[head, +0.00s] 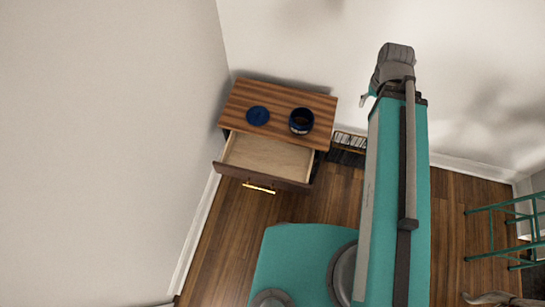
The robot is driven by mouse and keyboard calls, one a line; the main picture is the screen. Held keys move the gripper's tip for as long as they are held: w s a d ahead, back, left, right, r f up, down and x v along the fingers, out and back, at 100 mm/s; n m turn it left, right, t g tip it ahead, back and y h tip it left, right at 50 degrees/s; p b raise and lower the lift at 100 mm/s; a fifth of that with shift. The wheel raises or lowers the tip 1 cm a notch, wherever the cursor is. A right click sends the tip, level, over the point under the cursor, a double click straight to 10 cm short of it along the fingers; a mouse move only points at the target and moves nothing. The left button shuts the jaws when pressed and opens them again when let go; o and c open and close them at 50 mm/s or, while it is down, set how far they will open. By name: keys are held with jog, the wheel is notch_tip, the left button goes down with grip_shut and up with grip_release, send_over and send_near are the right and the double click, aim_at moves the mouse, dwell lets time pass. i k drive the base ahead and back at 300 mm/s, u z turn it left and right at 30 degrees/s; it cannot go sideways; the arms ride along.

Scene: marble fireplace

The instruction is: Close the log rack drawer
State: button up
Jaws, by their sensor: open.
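The log rack (285,95) is a low cabinet with a striped wooden top, standing near the wall corner left of centre in the head view. Its drawer (265,155) is pulled out toward the bottom of the picture. The pale inside shows and looks empty. The drawer has a dark brown front (290,184) with a brass bar handle (258,188) on its outer face. I cannot make out my gripper in this view, and nothing is seen touching the drawer or handle.
A blue disc (257,115) and a dark blue pot (301,121) sit on the cabinet top. A dark rack (349,143) stands at its right. My teal body lies below and right. Wooden floor (232,225) is bare before the drawer. A green metal frame (507,225) stands far right.

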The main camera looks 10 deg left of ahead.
aim_at(267, 162)
jog(key=k, duration=0.5)
jog(key=u, duration=1.25)
jog(key=i, duration=0.5)
jog(key=z, duration=0.3)
